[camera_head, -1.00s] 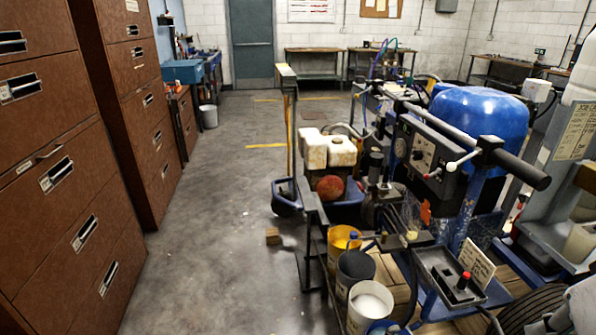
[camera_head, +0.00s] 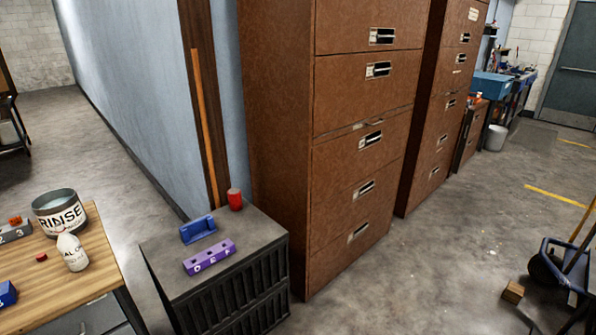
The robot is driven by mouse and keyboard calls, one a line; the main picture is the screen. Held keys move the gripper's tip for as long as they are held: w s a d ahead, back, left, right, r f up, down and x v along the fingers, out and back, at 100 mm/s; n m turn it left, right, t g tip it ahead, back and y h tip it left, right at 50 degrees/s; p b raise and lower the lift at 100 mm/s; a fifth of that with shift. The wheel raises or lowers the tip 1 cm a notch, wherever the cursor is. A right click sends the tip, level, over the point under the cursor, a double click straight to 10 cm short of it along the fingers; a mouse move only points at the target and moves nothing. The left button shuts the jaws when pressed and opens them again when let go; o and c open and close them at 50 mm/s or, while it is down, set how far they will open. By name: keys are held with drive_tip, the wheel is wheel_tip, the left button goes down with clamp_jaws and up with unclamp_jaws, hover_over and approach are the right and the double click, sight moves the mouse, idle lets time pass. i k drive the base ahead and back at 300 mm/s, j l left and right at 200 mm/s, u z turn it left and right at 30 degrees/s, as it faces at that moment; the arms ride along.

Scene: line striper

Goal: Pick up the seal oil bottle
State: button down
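A small white bottle (camera_head: 73,252) with a narrow neck stands upright on the wooden table (camera_head: 98,287) at the lower left. Part of its dark lettering reads "AL O", which fits the seal oil bottle. It stands just in front of the round tin marked RINSE (camera_head: 60,213), overlapping it in the picture. A small red piece (camera_head: 41,257) lies to its left. My gripper is not in view.
A dark cabinet (camera_head: 232,298) right of the table bears a blue block (camera_head: 198,229), a purple lettered block (camera_head: 209,257) and a red can (camera_head: 235,199). Tall brown drawer cabinets (camera_head: 340,120) stand behind. The floor at right (camera_head: 450,240) is mostly clear.

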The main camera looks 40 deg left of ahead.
sight(71, 251)
drive_tip(key=k+l+u, duration=0.1)
drive_tip(key=u, duration=0.35)
drive_tip(key=k+l+u, duration=0.1)
drive_tip(key=u, duration=0.35)
drive_tip(key=i+u, duration=0.1)
drive_tip(key=u, duration=0.35)
drive_tip(key=i+u, duration=0.15)
drive_tip(key=u, duration=0.35)
drive_tip(key=i+u, duration=0.15)
drive_tip(key=u, duration=0.3)
drive_tip(key=i+l+u, duration=0.1)
drive_tip(key=u, duration=0.4)
drive_tip(key=i+j, duration=0.15)
drive_tip(key=j, duration=0.25)
drive_tip(key=i+j, duration=0.1)
drive_tip(key=j, duration=0.25)
drive_tip(key=i+j, duration=0.15)
drive_tip(key=j, duration=0.25)
drive_tip(key=i+j, duration=0.15)
drive_tip(key=j, duration=0.2)
drive_tip(key=i+j, duration=0.15)
drive_tip(key=j, duration=0.25)
drive_tip(key=i+j, duration=0.1)
drive_tip(key=j, duration=0.3)
